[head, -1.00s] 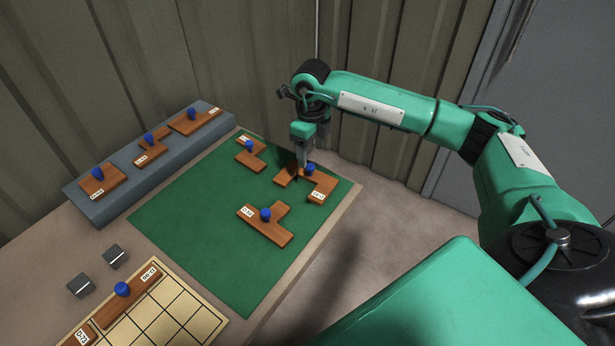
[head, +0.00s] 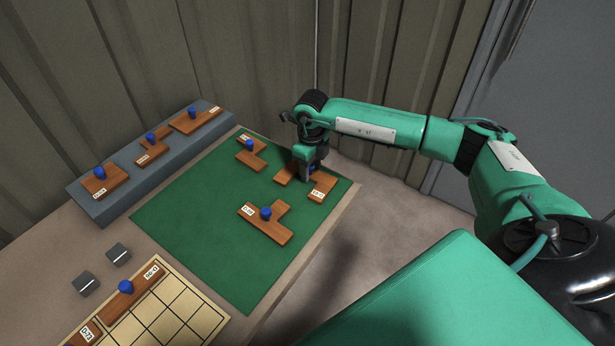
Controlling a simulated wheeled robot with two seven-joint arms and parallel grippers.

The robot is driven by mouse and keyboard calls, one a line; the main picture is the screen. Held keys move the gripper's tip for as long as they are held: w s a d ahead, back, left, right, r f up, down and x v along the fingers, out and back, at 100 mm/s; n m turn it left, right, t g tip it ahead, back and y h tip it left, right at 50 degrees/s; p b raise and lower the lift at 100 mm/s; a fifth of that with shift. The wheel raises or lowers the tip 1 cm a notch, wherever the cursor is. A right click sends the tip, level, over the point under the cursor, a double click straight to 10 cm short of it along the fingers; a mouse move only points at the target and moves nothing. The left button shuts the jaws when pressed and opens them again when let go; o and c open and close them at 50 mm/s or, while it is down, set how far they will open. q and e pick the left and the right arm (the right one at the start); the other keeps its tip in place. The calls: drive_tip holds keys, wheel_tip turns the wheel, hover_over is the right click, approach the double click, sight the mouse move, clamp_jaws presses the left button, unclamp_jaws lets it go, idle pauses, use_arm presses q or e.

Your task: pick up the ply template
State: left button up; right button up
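Several wooden ply templates with blue knobs and white labels are in the head view. One ply template (head: 322,186) lies at the far right of the green mat (head: 190,225), under my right gripper (head: 308,176). The gripper points down at this template's blue knob and hides most of it. I cannot tell whether the fingers are closed on the knob. Another template (head: 268,228) lies near the mat's right edge, and a smaller one (head: 252,156) lies at its far end. My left gripper is not in view.
A grey raised shelf (head: 125,190) at the left holds several templates. A gridded board (head: 180,312) with wooden pieces is at the near left. Two small dark blocks (head: 86,284) lie beside it. Corrugated walls (head: 240,60) stand close behind the table. The mat's near half is clear.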

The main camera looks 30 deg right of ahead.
drive_tip(key=c, duration=0.7)
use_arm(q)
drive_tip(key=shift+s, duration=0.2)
use_arm(e)
drive_tip(key=shift+o, duration=0.2)
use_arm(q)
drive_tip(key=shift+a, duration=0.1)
use_arm(e)
drive_tip(key=shift+r, duration=0.45)
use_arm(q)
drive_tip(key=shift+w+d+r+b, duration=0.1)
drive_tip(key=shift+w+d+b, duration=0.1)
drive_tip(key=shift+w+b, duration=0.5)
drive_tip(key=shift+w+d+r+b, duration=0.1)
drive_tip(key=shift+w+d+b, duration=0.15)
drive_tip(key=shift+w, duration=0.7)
use_arm(e)
wheel_tip(320, 180, up, 19)
